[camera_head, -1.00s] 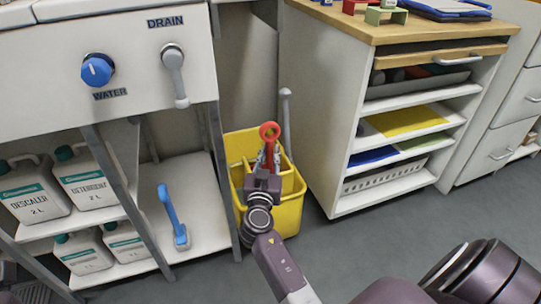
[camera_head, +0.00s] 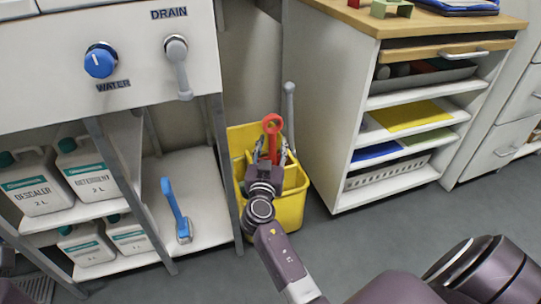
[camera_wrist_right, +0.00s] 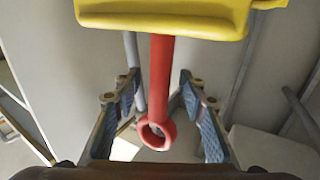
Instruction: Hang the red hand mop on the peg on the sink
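The red hand mop (camera_head: 272,128) stands in the yellow bucket (camera_head: 291,212), its ringed handle end up and its lower part hidden. In the right wrist view the red handle (camera_wrist_right: 161,85) runs down from the yellow bucket edge to its ring. My right gripper (camera_head: 271,157) is at the handle. Its fingers, also in the right wrist view (camera_wrist_right: 160,115), are open on both sides of the handle, with gaps. The sink front (camera_head: 45,75) is at upper left; I cannot make out a peg on it. My left gripper is not in view.
Sink legs (camera_head: 222,175) stand close left of the bucket. A grey handle (camera_head: 289,110) rises behind it. A white shelf cabinet (camera_head: 330,110) is to the right.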

